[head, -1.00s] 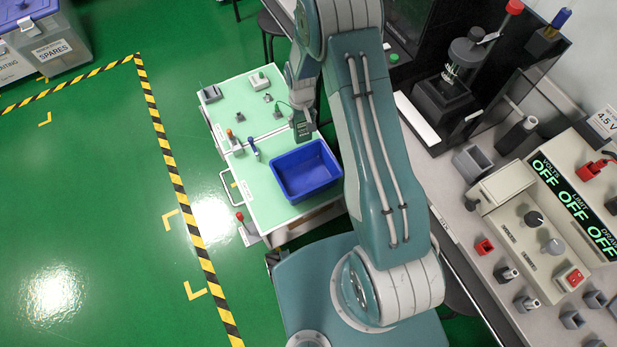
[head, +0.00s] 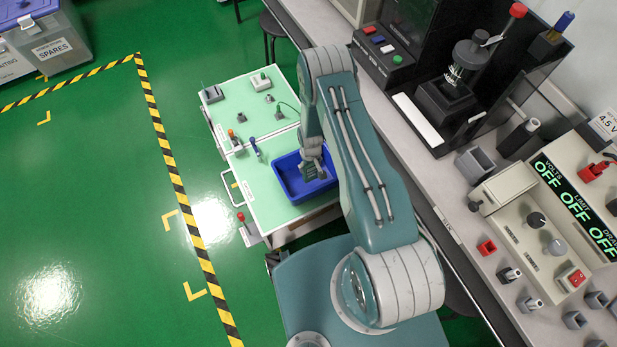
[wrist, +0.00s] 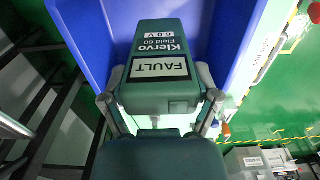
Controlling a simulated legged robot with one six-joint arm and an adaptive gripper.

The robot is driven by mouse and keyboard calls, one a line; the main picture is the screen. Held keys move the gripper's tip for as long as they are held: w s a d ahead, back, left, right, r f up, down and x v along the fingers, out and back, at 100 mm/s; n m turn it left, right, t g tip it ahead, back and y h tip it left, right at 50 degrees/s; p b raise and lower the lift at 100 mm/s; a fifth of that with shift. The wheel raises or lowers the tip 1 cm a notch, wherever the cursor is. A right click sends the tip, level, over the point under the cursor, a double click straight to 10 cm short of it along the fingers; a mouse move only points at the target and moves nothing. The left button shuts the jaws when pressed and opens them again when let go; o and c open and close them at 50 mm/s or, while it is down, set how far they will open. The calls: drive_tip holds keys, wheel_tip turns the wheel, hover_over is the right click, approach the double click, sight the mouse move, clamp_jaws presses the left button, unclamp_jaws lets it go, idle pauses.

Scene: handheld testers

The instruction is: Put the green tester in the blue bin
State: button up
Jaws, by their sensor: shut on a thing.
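My gripper (head: 314,172) is shut on the green tester (head: 308,171) and holds it over the blue bin (head: 284,187). The bin stands on the light green top of the cart. In the wrist view my gripper (wrist: 160,105) has a finger on each side of the tester (wrist: 160,45). The blue bin's walls (wrist: 83,30) show on both sides of the tester. I cannot tell whether the tester touches the bin floor.
The cart top (head: 262,195) also bears a blue-handled tool (head: 256,148) and several small grey fixtures at its far end. A bench with a control panel (head: 560,205) stands to the right. Open green floor (head: 90,200) lies to the left.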

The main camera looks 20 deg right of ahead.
sight(311, 175)
drive_tip(key=f, duration=0.3)
drive_tip(key=shift+d+f, duration=0.2)
drive_tip(key=shift+f, duration=0.1)
drive_tip(key=shift+a+f, duration=0.1)
drive_tip(key=shift+f, duration=1.85)
drive_tip(key=shift+f, duration=0.1)
drive_tip(key=o, duration=1)
drive_tip(key=shift+o, duration=0.2)
